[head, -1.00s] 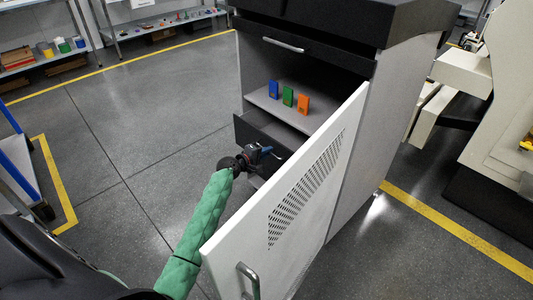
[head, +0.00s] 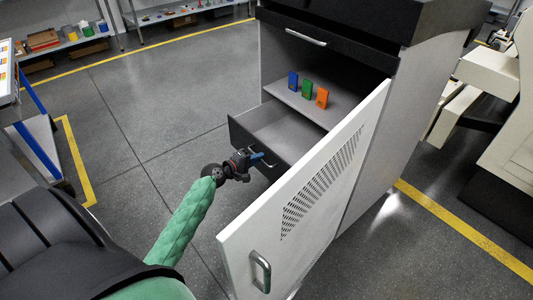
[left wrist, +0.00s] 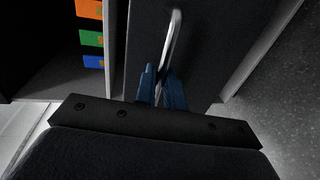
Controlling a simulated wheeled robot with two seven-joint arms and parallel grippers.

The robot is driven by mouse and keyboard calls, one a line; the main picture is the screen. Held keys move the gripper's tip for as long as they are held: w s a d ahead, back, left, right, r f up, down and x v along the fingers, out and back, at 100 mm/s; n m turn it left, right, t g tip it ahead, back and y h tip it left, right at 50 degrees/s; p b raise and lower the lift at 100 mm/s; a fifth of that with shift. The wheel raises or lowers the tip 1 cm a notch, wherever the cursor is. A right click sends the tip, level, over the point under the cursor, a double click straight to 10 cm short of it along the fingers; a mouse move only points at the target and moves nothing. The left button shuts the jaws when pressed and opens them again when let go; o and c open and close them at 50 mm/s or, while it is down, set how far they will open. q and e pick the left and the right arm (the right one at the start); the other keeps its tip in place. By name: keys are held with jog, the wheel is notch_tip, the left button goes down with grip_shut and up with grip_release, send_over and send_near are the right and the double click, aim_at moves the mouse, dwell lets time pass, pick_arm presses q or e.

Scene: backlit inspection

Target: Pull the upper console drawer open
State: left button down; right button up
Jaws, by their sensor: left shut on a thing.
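A grey console (head: 385,110) stands with its white perforated door (head: 310,190) swung open. Under its inner shelf, a dark-fronted drawer (head: 265,128) sticks out, partly open, and its grey inside shows. My left gripper (head: 258,160) is at the drawer front, between it and the open door. In the left wrist view, the blue fingers (left wrist: 161,88) are shut on the silver bar handle (left wrist: 173,40), and the dark drawer front (left wrist: 205,40) lies behind it. The door hides the console's lower part. My right gripper is not in view.
The inner shelf (head: 285,97) holds a blue box (head: 293,80), a green box (head: 306,88) and an orange box (head: 322,97). Another handle (head: 306,37) sits above the opening. The open door stands close on my arm's right.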

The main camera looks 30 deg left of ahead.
pick_arm(q)
jog(key=shift+s+a+f, duration=0.15)
jog(key=shift+s, duration=0.25)
jog(key=shift+s+a+f, duration=0.1)
jog(key=shift+s+f, duration=0.05)
jog(key=shift+s, duration=0.25)
jog(key=c, duration=1.6)
grip_release()
jog(key=shift+r, duration=0.15)
jog(key=v, duration=0.7)
jog(key=shift+s+a, duration=0.15)
jog(key=shift+s, duration=0.15)
